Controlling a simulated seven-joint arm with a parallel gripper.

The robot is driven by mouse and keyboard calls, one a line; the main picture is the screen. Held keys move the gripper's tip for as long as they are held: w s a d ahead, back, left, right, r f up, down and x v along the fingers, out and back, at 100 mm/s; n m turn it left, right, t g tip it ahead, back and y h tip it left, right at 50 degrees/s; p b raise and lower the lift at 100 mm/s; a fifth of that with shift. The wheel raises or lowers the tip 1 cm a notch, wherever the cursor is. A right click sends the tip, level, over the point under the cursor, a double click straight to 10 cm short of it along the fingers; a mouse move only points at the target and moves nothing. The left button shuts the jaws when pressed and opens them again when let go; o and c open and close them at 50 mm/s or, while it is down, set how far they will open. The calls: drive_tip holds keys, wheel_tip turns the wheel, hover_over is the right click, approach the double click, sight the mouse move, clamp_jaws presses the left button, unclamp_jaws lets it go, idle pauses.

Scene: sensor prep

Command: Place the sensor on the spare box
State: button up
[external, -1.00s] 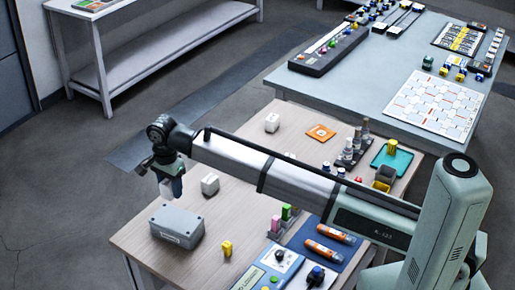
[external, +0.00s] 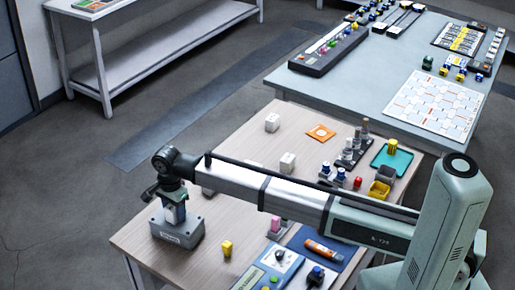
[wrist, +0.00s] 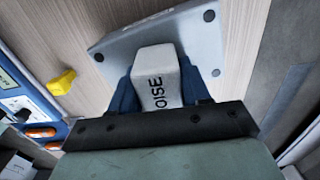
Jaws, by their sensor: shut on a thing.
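The sensor is a pale block with dark lettering ending in "OISE" (wrist: 158,75). My gripper (wrist: 152,92) is shut on it, with a dark blue finger on each side. In the external view the sensor (external: 176,214) is upright at the top of the grey spare box (external: 178,236), with my gripper (external: 174,203) around its upper part. The spare box, a grey lidded case with a label on its front, stands at the table's left end. Its lid (wrist: 206,35) shows behind the sensor in the wrist view. I cannot tell whether the sensor touches the lid.
A yellow block (external: 227,249) stands right of the box, and it also shows in the wrist view (wrist: 60,82). White blocks (external: 272,123) and an orange tile (external: 320,133) lie farther back. A blue panel with knobs (external: 268,272) is at the front. The table's left edge is close to the box.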

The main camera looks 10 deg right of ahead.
drive_tip(key=shift+f, duration=0.15)
drive_tip(key=o, duration=1.1)
drive_tip(key=shift+r, duration=0.2)
wheel_tip(320, 180, up, 12)
